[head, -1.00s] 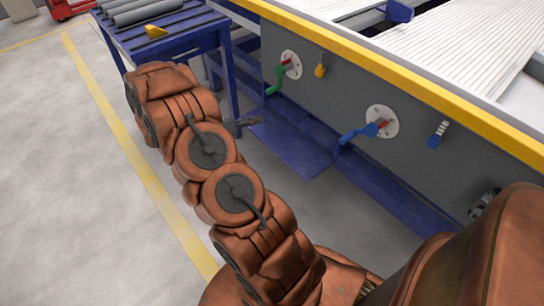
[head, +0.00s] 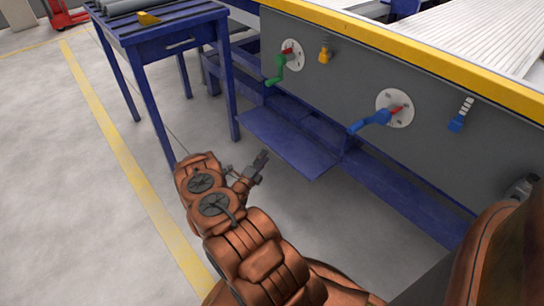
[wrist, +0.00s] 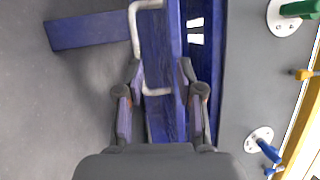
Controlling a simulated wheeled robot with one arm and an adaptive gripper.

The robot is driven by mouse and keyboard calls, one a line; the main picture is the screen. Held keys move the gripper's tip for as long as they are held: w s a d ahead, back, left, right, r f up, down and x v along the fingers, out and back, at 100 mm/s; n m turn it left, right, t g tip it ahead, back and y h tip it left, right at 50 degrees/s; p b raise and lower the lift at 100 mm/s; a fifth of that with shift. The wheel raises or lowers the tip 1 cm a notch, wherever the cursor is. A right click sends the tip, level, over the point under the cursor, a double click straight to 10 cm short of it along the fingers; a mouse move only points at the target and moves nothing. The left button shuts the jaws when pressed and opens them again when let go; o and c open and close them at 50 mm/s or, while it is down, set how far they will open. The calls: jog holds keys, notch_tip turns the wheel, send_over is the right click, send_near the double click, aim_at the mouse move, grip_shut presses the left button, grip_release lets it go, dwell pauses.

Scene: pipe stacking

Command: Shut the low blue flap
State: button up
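The low blue flap (head: 295,147) stands out from the foot of the grey machine in the head view, open and roughly level just above the floor. In the wrist view it is the blue strip (wrist: 156,50) running up the middle, with a bent light grey handle (wrist: 133,22) along its outer side. My gripper (head: 263,158) is low, by the flap's outer edge in the head view. In the wrist view my gripper (wrist: 158,72) has its fingers apart, with the flap and the near end of the handle between them. I cannot tell whether they touch.
The grey machine wall carries a green crank (head: 276,70), a blue crank (head: 370,121) and smaller yellow (head: 324,55) and blue (head: 457,122) handles. A blue table (head: 160,45) stands left of the flap. The floor (head: 60,200) at the left is clear.

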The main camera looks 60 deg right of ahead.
aim_at(282, 142)
jog(key=shift+n+t, duration=0.5)
jog(key=shift+n, duration=0.3)
jog(key=shift+w+d+f+b, duration=0.15)
jog(key=shift+d+f+b, duration=0.35)
jog(key=shift+d, duration=0.8)
jog(key=shift+w+d+f+b, duration=0.15)
jog(key=shift+d+b, duration=0.5)
jog(key=shift+d, duration=0.7)
jog(key=shift+w+d+f+b, duration=0.1)
jog(key=shift+d+f+b, duration=0.4)
jog(key=shift+d, duration=0.8)
jog(key=shift+r, duration=0.15)
jog(key=shift+c, duration=0.2)
grip_shut()
